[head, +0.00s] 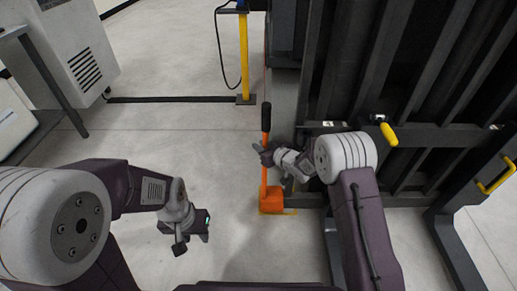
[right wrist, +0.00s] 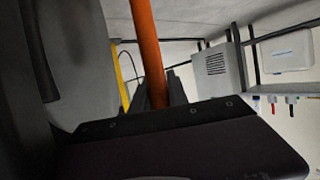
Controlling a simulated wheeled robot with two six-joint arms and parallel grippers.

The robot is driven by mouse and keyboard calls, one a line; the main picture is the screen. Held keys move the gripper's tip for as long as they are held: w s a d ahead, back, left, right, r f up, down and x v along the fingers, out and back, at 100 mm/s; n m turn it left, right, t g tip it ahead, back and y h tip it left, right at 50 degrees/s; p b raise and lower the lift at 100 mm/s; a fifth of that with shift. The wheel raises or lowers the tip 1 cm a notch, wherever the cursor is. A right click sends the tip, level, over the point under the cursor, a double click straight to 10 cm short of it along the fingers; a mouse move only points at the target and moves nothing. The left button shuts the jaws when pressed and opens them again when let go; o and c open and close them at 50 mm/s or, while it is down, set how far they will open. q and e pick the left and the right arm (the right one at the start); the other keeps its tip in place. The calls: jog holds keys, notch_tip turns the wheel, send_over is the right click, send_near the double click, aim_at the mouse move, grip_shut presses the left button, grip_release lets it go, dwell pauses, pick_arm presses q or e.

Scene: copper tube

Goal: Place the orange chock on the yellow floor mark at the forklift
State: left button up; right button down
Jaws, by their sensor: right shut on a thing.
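The orange chock (head: 272,201) has a long upright orange handle with a black grip (head: 266,117) on top. It is over the yellow floor mark (head: 290,211), of which only thin edges show around it. I cannot tell whether the chock touches the floor. My right gripper (head: 265,155) is shut on the handle at mid-height. In the right wrist view the orange handle (right wrist: 147,45) rises from behind the dark gripper. The forklift (head: 345,140) is a dark frame just right of the chock. My left gripper (head: 189,240) hangs away from the chock; its jaw gap is unclear.
A yellow post (head: 244,55) with a hanging cable stands behind the chock. A dark strip (head: 170,99) crosses the floor. A grey cabinet (head: 75,45) and a table (head: 40,60) are at the left. Floor between my left gripper and the chock is clear.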

jog(key=shift+w, duration=0.1)
jog(key=shift+f, duration=0.1)
dwell(0.3)
jog(key=c, duration=1.3)
grip_release()
jog(key=shift+f, duration=0.25)
jog(key=shift+p+v, duration=0.6)
jog(key=shift+v, duration=5.55)
